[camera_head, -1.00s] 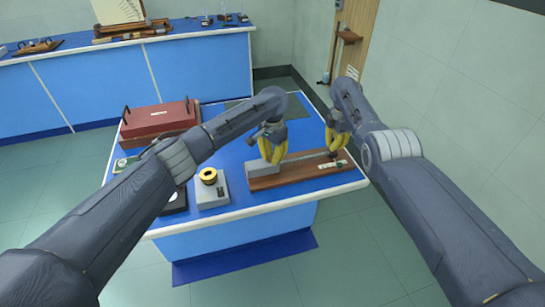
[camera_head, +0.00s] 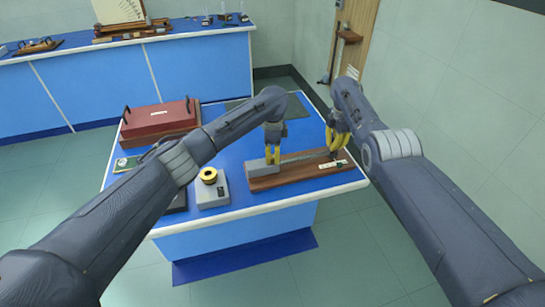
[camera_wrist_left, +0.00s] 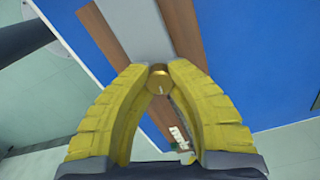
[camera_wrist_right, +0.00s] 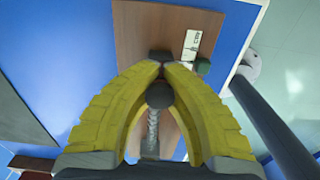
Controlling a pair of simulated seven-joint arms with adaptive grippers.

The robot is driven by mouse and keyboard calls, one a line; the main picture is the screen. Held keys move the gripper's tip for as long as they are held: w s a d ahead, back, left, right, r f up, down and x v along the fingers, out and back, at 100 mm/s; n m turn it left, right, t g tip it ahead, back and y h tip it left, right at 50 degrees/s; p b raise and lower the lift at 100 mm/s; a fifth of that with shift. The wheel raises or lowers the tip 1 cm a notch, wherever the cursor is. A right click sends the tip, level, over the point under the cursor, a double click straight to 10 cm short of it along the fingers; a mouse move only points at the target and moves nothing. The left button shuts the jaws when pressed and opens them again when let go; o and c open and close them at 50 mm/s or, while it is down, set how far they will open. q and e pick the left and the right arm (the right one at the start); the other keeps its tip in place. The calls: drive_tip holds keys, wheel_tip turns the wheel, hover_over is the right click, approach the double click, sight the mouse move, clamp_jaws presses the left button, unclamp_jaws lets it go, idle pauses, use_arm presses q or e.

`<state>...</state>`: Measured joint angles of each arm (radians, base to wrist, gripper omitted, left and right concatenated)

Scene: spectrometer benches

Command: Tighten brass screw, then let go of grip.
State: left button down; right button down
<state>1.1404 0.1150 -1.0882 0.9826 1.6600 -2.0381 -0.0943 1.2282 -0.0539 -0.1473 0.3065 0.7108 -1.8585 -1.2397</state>
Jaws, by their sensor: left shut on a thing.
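The brass screw (camera_wrist_left: 158,79) shows its round slotted head in the left wrist view, on the grey block (camera_head: 258,168) at the left end of a brown wooden base (camera_head: 292,175). My left gripper (camera_head: 273,160) is shut on the screw head, its fingertips on either side. My right gripper (camera_wrist_right: 161,70) is at the base's right end, its fingertips close together around a dark post (camera_wrist_right: 160,56). A dark ball (camera_wrist_right: 160,95) and a ribbed metal rod (camera_wrist_right: 152,132) lie between its fingers. I cannot tell whether it grips the post.
A white label (camera_head: 333,166) lies on the base's right end. The blue bench's edge (camera_head: 265,206) is close in front. Bare blue top lies behind the base.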

sight(273, 156)
use_arm(q)
drive_tip(key=m, duration=0.4)
drive_tip(key=shift+d+r, duration=0.15)
drive_tip(key=shift+d, duration=0.15)
use_arm(e)
drive_tip(key=shift+w+d, duration=0.1)
drive_tip(key=shift+d, duration=0.05)
use_arm(q)
drive_tip(key=shift+m, duration=0.3)
drive_tip(key=shift+s+d, duration=0.1)
use_arm(e)
drive_tip(key=shift+r, duration=0.1)
use_arm(q)
drive_tip(key=c, duration=1.5)
unclamp_jaws()
use_arm(e)
drive_tip(key=shift+d, duration=0.1)
use_arm(q)
drive_tip(key=o, duration=0.4)
drive_tip(key=shift+a, duration=0.2)
drive_tip(key=shift+r, duration=0.1)
wheel_tip(273, 156, up, 12)
drive_tip(key=shift+f, duration=0.2)
